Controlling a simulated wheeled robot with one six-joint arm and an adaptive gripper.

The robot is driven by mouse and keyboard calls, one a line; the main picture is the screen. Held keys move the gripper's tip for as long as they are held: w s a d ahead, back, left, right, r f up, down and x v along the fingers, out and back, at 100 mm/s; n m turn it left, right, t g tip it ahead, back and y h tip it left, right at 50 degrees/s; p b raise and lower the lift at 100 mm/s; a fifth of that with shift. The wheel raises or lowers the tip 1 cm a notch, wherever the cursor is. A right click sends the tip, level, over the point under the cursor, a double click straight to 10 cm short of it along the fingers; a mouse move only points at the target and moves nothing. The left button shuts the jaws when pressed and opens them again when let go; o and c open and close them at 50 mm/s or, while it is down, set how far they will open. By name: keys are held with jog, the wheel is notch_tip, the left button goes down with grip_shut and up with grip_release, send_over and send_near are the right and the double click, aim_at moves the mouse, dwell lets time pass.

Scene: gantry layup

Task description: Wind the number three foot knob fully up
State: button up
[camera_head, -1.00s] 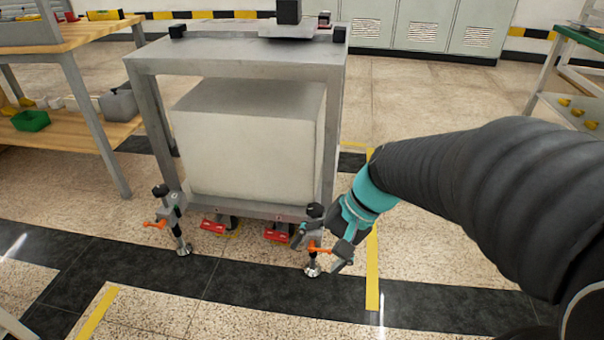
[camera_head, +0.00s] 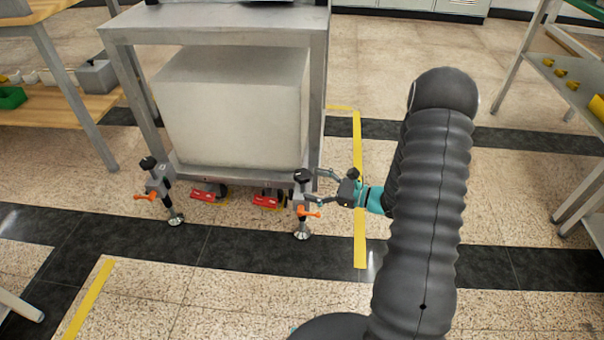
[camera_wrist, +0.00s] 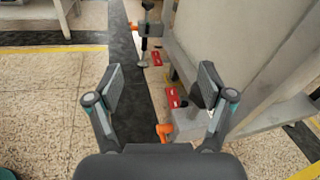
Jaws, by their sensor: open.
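A black foot knob (camera_head: 303,175) tops the right front levelling foot of a grey metal frame (camera_head: 318,110). This foot has an orange lever (camera_head: 310,213) and a round metal pad on the floor. A second black knob (camera_head: 148,163) tops the left front foot. I cannot read a number on either. My gripper (camera_head: 319,187) is level and open, close to the right foot on its right side. I cannot tell whether it touches.
A large pale block (camera_head: 232,110) sits inside the frame. Red pedals (camera_head: 208,195) stick out low between the feet. A wooden bench (camera_head: 62,128) stands left, and a shelf rack (camera_head: 560,95) right. The floor in front is clear, with yellow tape (camera_head: 360,225) beside the foot.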

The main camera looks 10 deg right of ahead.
aim_at(302, 175)
jog(key=w+d+f+m+t+h, duration=0.2)
jog(key=d+f+m+t+h, duration=0.25)
jog(key=d+f+m, duration=0.35)
jog(key=shift+n+t+y, duration=0.25)
jog(key=shift+n+y, duration=0.2)
jog(key=shift+n, duration=0.45)
jog(key=x, duration=0.4)
jog(key=p+x, duration=0.1)
jog(key=x, duration=0.4)
jog(key=f+x, duration=0.1)
jog(key=x, duration=0.4)
jog(key=shift+s+a, duration=0.15)
jog(key=shift+a, duration=0.3)
jog(key=c, duration=1.2)
